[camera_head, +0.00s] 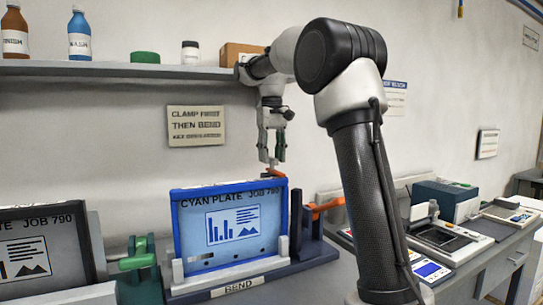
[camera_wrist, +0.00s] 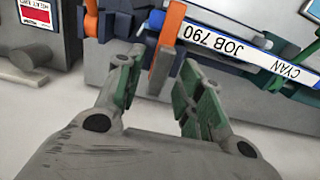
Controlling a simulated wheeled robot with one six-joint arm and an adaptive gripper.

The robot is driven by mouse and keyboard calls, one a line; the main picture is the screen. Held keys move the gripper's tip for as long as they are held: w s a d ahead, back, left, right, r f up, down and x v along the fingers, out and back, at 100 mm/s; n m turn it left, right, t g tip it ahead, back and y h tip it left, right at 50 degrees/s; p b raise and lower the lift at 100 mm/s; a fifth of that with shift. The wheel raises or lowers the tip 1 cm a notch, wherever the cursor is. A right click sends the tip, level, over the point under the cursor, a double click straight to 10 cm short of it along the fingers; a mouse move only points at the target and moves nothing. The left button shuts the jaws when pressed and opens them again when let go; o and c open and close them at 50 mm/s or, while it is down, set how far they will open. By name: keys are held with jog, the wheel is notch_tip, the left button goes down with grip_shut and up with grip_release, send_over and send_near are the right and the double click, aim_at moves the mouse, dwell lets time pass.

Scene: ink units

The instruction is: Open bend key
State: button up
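The bend station holds a blue-framed cyan plate marked "CYAN PLATE JOB 790" (camera_head: 225,228), upright above a "BEND" label (camera_head: 240,288). An orange lever (camera_head: 276,173) stands at the plate's top right corner; the wrist view shows it as an upright orange bar (camera_wrist: 170,28). I take it for the bend key, but no label on it is readable. My gripper (camera_head: 272,160) points down just above the lever. In the wrist view my gripper (camera_wrist: 162,62) is open, its green-padded fingers on either side of the lever's lower part, with gaps visible. The plate's edge (camera_wrist: 232,44) runs close beside the right finger.
A second orange handle (camera_head: 328,206) sticks out right of the station. A green handle (camera_head: 138,254) and another plate marked "JOB 790" (camera_head: 40,250) stand at left. A shelf (camera_head: 120,70) with bottles runs behind. More devices (camera_head: 440,240) fill the counter at right.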

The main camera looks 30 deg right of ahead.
jog(key=shift+f, duration=0.2)
grip_shut()
